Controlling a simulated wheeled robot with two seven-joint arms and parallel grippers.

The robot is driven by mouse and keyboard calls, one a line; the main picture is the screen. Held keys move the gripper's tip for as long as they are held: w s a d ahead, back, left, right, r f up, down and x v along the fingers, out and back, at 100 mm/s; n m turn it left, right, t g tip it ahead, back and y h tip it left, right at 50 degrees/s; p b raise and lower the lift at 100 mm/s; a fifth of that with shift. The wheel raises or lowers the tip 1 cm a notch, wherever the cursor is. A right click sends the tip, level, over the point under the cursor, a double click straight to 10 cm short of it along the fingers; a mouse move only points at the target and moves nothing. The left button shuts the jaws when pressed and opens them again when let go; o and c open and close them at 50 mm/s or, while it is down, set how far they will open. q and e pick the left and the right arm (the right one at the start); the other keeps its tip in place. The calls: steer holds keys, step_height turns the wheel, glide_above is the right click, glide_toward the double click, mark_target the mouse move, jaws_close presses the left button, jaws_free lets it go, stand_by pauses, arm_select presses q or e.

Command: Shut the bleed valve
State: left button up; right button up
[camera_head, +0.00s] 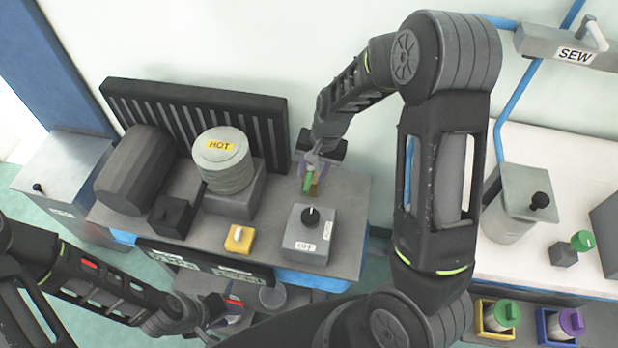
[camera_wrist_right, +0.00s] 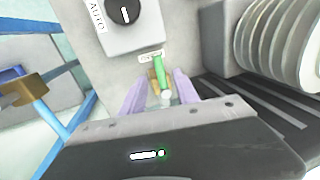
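The bleed valve is a small brass body with a green lever (camera_head: 308,181) at the back right of the grey bench. In the right wrist view the green lever (camera_wrist_right: 160,72) runs lengthwise between my fingers, with brass (camera_wrist_right: 153,82) beside it and a small white label behind. My right gripper (camera_head: 313,168) is open, its purple fingers on either side of the lever. In the wrist view (camera_wrist_right: 160,95) gaps show beside the lever; contact is unclear. My left gripper (camera_head: 218,322) is low at the front, partly hidden, and its opening cannot be made out.
A grey box with a black knob (camera_head: 311,217) stands just in front of the valve. A ribbed cylinder marked HOT (camera_head: 222,160) and a black finned radiator (camera_head: 190,113) stand to the left. A yellow switch box (camera_head: 239,239) sits at the bench front.

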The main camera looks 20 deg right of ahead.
mark_target(308, 182)
steer(key=f, duration=0.4)
steer(key=shift+w+a+f, duration=0.15)
steer(key=shift+w+a, duration=0.1)
steer(key=shift+a, duration=0.05)
steer(key=shift+c, duration=0.5)
jaws_close()
stand_by(0.6)
